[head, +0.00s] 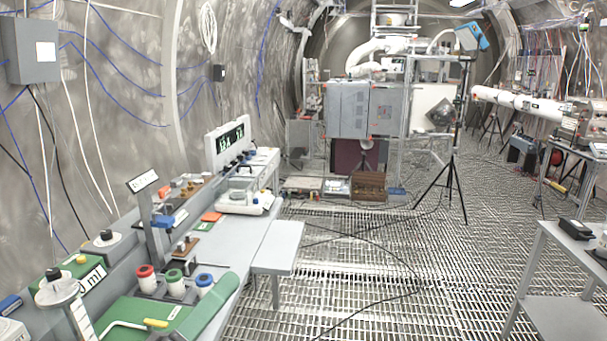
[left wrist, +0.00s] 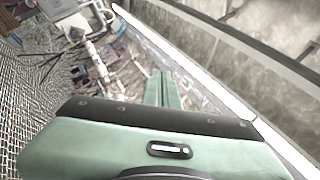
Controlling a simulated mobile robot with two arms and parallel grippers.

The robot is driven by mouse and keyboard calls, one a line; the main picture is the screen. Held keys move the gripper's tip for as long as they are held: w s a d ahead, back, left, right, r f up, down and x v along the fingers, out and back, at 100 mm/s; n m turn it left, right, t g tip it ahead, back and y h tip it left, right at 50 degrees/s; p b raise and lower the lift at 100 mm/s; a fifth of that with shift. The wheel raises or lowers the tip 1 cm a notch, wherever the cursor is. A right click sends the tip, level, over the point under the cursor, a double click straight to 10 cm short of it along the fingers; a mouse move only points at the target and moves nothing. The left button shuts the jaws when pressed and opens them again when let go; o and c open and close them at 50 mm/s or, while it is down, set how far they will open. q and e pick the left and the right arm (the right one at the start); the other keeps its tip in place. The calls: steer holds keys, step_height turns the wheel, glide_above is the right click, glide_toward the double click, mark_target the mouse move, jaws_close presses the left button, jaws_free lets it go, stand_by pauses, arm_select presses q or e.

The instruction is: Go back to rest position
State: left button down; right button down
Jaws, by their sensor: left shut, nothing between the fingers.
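My left gripper (left wrist: 164,80) shows in the left wrist view as a pale green body with a dark front edge. Its two narrow green fingers lie together, shut, with nothing visible between them. The fingers point away from the camera, over a blurred background of floor grating and equipment, and touch nothing that I can make out. In the head view I cannot clearly tell my left gripper from the green parts at the lower left. My right gripper is in neither view.
A long workbench (head: 222,262) runs along the left wall, with red, green and blue spools, a white scale (head: 245,202) and a display panel (head: 228,145). A tripod (head: 452,180) stands further back. A grey side table (head: 560,262) is at right. Grated floor (head: 400,260) between is mostly clear, crossed by cables.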

arm_select(q)
steer(key=w+a+f+n+y, duration=0.4)
steer(key=a+f+n+y, duration=0.3)
steer(key=f+n+y, duration=0.55)
steer(key=s+a+f+n+g+y, duration=0.1)
steer(key=s+a+f+n+g, duration=0.1)
steer(key=f+n, duration=0.3)
steer(key=s+a+f+n+g+y, duration=0.1)
steer(key=a+f+n+g, duration=0.1)
steer(key=f+n, duration=0.3)
steer(key=s+d+f+n+g, duration=0.1)
steer(key=s+f+n+g, duration=0.8)
steer(key=s+f, duration=0.8)
steer(key=s+f+m+g+b, duration=0.1)
steer(key=s+f+b, duration=0.15)
steer(key=f, duration=1.45)
steer(key=s+f+g+b, duration=0.1)
steer(key=f+g+b, duration=0.15)
steer(key=f, duration=1.45)
steer(key=s+a+f+b, duration=0.2)
steer(key=s+f+b, duration=0.3)
steer(key=s+f, duration=1.1)
step_height(320, 180, down, 2)
steer(key=shift+s+a+f, duration=0.15)
steer(key=shift+s+a, duration=0.1)
steer(key=shift+a, duration=0.1)
steer(key=shift+m, duration=0.25)
